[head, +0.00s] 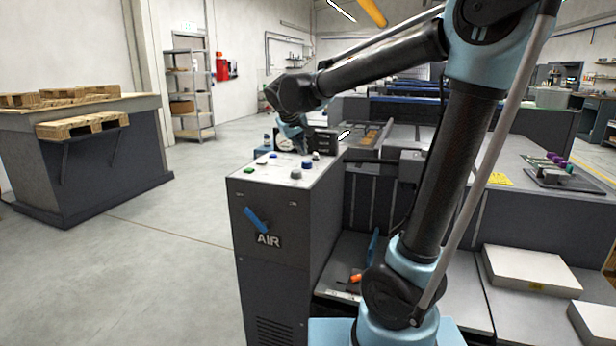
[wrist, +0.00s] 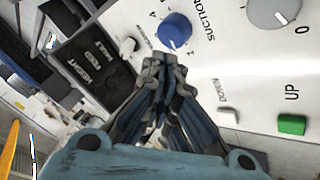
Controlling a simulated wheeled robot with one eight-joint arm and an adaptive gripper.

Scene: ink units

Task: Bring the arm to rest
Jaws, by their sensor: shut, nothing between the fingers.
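My gripper (wrist: 163,62) is shut and empty in the wrist view, its fingertips together over a white control panel (wrist: 255,75). The tips appear just below a blue suction knob (wrist: 175,31); I cannot tell whether they touch the panel. In the head view my arm reaches left, and its wrist end hangs over the far side of the dark control cabinet (head: 270,275).
The panel carries a grey knob (wrist: 275,12), a green UP button (wrist: 292,125) and a white DOWN button (wrist: 228,116). A blue AIR lever (head: 256,220) is on the cabinet front. A bench with pallets (head: 80,125) stands left; open floor (head: 180,225) lies between.

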